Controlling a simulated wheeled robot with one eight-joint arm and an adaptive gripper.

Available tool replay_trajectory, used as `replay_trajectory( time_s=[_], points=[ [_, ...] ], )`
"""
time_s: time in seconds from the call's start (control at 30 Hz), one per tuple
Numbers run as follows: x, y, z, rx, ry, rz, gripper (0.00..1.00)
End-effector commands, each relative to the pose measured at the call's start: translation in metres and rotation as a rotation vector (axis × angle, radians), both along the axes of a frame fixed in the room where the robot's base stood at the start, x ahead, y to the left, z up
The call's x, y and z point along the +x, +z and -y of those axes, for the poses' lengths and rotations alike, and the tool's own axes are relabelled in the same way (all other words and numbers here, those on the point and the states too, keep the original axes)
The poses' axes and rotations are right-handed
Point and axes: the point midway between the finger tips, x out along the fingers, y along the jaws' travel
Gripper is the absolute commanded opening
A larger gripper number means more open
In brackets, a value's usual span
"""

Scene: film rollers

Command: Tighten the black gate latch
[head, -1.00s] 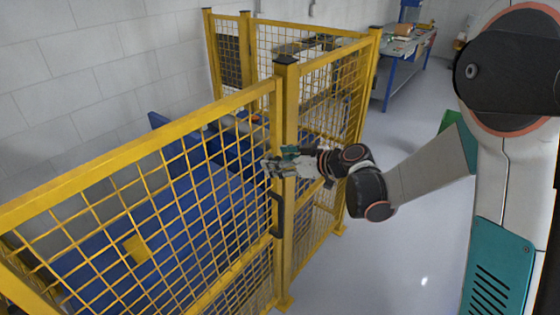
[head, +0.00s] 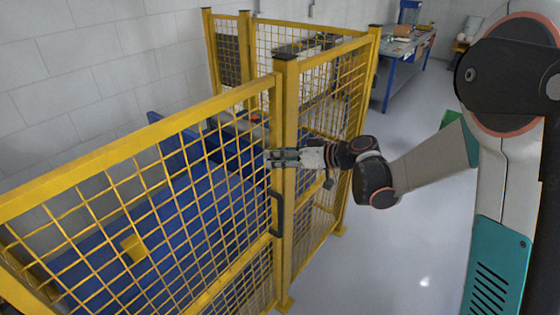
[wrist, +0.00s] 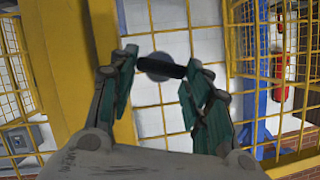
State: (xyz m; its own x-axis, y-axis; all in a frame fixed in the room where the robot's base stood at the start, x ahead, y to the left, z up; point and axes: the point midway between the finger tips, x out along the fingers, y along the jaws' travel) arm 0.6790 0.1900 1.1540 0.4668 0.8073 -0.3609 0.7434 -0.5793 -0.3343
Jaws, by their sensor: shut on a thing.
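The black gate latch (wrist: 160,67) shows in the wrist view as a short dark bar on a grey round base. It lies between the fingertips of my gripper (wrist: 158,74), whose green-padded fingers are shut on its two ends. In the head view my gripper (head: 271,158) reaches in from the right at the yellow gate post (head: 289,110). Its fingers lie roughly level and hide the latch there.
A black pull handle (head: 277,214) is on the gate edge below my gripper. The yellow mesh gate (head: 140,155) fills the left, with blue equipment (head: 190,210) behind it. A workbench (head: 400,55) stands at the back. Grey floor (head: 385,260) is clear at right.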

Motion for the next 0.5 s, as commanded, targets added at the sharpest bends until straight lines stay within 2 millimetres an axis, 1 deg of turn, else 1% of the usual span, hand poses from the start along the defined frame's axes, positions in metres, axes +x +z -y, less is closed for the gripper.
replay_trajectory(
  time_s=[0.03,0.5],
  points=[
    [0.0014,-0.003,0.0012,0.026,0.0,-0.033,0.21],
    [0.0054,-0.0076,0.0044,0.301,-0.001,-0.387,0.21]
  ],
)
